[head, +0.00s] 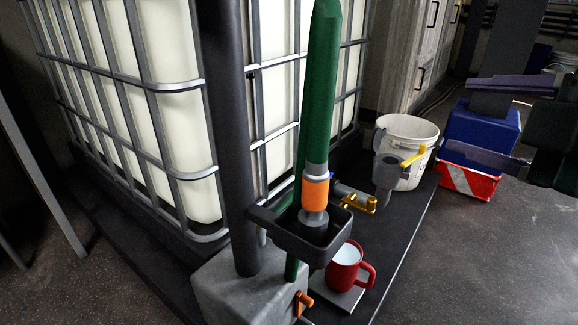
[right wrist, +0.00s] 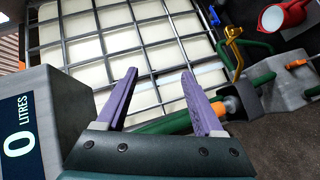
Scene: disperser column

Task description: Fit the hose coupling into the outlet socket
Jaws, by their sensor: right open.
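The hose coupling (head: 315,192) has an orange band and a grey metal end on a green hose (head: 324,90). It points down, its end at a dark square holder (head: 290,238) by the post. In the right wrist view the coupling (right wrist: 214,108) shows partly behind a finger. A grey fitting with a yellow lever (head: 388,172) stands near the bucket; I cannot tell whether it is the outlet socket. My right gripper (head: 454,113) is open and empty, well right of the coupling; its purple fingers also show in the right wrist view (right wrist: 160,72). My left gripper is not in view.
A caged white tank (head: 175,120) fills the left. A brass-ended fitting (head: 357,200) lies behind the holder. A display (right wrist: 20,125) reads 0 litres.

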